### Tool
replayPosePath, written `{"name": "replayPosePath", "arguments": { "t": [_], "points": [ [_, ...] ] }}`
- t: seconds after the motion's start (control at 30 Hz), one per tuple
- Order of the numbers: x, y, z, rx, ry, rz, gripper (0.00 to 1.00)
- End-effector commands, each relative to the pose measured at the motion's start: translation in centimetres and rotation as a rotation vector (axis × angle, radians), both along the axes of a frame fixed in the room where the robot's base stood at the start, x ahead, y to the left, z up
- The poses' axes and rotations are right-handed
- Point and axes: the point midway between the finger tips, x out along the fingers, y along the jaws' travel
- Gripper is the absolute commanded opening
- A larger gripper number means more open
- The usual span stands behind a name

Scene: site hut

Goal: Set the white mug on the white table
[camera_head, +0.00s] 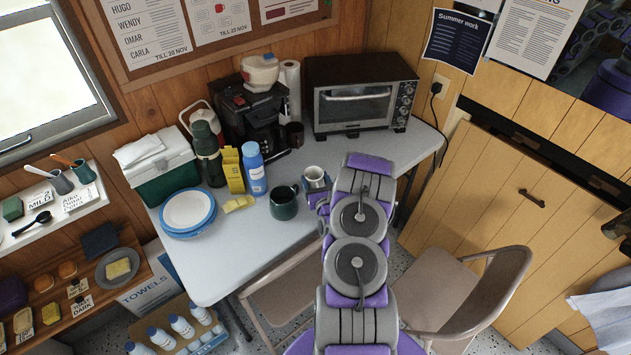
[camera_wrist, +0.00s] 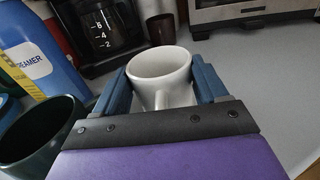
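The white mug (camera_wrist: 160,72) is upright between the two blue fingers of my gripper (camera_wrist: 162,88) in the wrist view, with its handle towards my palm. The fingers appear to press on both its sides. In the head view the mug (camera_head: 315,173) shows just beyond my gripper (camera_head: 318,190), over the right half of the white table (camera_head: 235,255). The mug's base is hidden by the gripper, so I cannot tell whether it touches the tabletop.
A dark green mug (camera_head: 284,203) stands close left of my gripper. A blue creamer bottle (camera_head: 254,170), a yellow carton (camera_head: 231,170) and blue-rimmed plates (camera_head: 188,211) are farther left. A coffee maker (camera_head: 250,115) and a toaster oven (camera_head: 358,93) stand behind. The table's front left is clear.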

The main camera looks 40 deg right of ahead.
Motion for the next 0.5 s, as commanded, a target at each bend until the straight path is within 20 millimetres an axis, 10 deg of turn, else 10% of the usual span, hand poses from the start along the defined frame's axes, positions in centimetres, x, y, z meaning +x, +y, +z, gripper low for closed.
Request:
{"name": "replayPosePath", "arguments": {
  "t": [0.27, 0.5],
  "points": [
    [0.01, 0.00, -0.01, 0.000, 0.000, 0.000, 0.98],
    [0.00, 0.01, 0.06, 0.000, 0.000, 0.000, 0.98]
  ]
}}
